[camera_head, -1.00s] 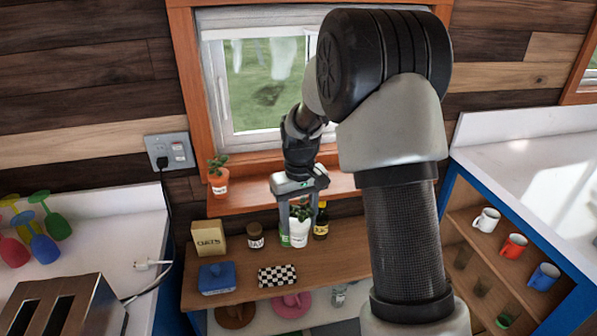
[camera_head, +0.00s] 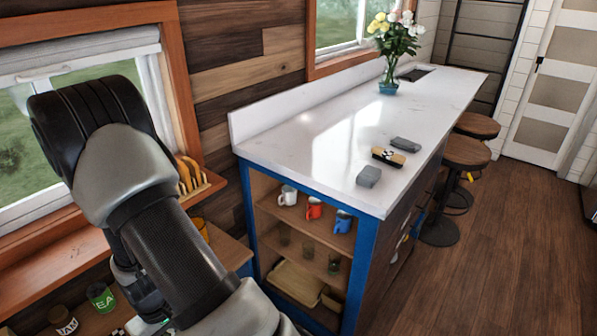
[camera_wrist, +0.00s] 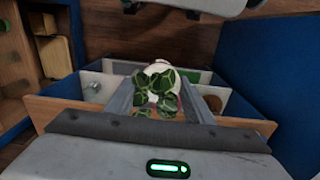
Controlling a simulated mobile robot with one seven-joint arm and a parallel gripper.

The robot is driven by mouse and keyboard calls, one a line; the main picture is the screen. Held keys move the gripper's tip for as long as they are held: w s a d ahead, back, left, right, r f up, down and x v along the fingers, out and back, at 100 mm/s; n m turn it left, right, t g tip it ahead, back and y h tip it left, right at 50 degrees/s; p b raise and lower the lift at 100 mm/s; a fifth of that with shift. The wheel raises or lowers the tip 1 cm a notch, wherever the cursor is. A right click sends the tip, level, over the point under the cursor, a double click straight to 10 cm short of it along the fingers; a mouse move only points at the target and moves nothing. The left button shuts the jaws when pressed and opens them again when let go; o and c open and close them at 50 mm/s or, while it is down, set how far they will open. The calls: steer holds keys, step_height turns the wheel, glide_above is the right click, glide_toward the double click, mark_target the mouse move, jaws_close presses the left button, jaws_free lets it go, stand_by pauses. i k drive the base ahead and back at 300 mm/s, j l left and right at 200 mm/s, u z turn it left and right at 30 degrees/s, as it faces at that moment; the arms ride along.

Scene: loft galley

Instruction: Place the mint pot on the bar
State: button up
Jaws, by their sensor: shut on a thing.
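The mint pot, a small white pot with green leaves (camera_wrist: 157,88), sits between the two grey fingers of my gripper (camera_wrist: 160,92) in the wrist view. The gripper is shut on it. In the head view the pot is not visible, and only part of the gripper body (camera_head: 148,323) shows at the bottom edge beside my arm. The bar (camera_head: 300,146) is the long white counter on a blue base with open shelves, right of my arm in the head view. Its near end is largely bare.
Mugs (camera_head: 314,208) fill a shelf below. Stools (camera_head: 466,152) line its right side. A jam jar (camera_head: 62,320) and a green can (camera_head: 101,297) stand lower left.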

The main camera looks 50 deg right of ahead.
mark_target(341, 162)
steer(key=k+l, duration=0.2)
steer(key=l, duration=0.15)
steer(key=k+l+z, duration=0.1)
steer(key=l, duration=0.25)
steer(key=k+l, duration=0.2)
steer(key=l, duration=0.2)
steer(key=k+l, duration=0.2)
steer(key=l, duration=0.15)
steer(key=k+l+z, duration=0.1)
steer(key=l, duration=0.3)
steer(key=k+l, duration=0.2)
steer(key=l, duration=0.15)
steer(key=k+l+z, duration=0.1)
steer(key=l, duration=0.3)
